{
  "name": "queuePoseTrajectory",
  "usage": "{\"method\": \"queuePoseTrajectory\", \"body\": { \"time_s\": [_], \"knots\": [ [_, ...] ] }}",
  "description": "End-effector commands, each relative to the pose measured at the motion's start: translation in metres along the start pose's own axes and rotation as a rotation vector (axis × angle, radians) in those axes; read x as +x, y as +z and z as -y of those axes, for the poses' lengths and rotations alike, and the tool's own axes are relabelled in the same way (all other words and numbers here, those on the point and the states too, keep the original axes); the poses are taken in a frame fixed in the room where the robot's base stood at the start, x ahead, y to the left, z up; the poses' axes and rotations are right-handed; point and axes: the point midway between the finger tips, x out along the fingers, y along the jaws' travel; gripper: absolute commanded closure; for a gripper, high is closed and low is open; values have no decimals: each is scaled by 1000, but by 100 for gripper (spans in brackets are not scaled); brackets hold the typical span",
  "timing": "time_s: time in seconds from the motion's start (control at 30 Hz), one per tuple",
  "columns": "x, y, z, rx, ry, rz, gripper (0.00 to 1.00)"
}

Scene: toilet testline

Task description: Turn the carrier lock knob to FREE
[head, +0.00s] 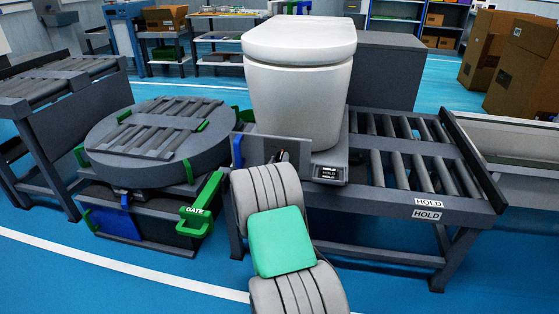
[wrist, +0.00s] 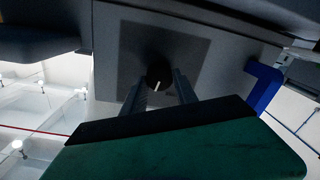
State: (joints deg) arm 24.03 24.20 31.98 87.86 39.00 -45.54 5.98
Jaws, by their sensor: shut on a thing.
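The lock knob (wrist: 157,73) is a small round black knob with a white pointer mark. It sits on a dark square plate on the grey carrier's face in the wrist view. My gripper (wrist: 159,88) has one finger on each side of the knob and is shut on it. The white mark lies at the lower part of the knob, close to upright in the picture. Lettering around the knob is too dark to read. In the head view my arm hides the knob and fingers. The white toilet (head: 298,85) stands on the grey carrier (head: 333,158).
The carrier rests on a roller conveyor (head: 430,165) with HOLD labels on its side. A round turntable (head: 160,140) with a green GATE handle (head: 201,205) stands to the left. A blue bracket (wrist: 264,88) is right of the knob. Blue floor is open in front.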

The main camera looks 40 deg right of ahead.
Motion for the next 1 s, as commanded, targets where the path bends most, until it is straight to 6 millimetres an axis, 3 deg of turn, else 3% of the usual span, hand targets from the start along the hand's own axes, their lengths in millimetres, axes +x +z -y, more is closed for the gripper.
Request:
{"method": "queuePoseTrajectory", "body": {
  "time_s": [0.6,1.0],
  "knots": [
    [0,-1,2,-575,1,26,100],
    [0,0,4,-827,2,37,100]
  ]
}}
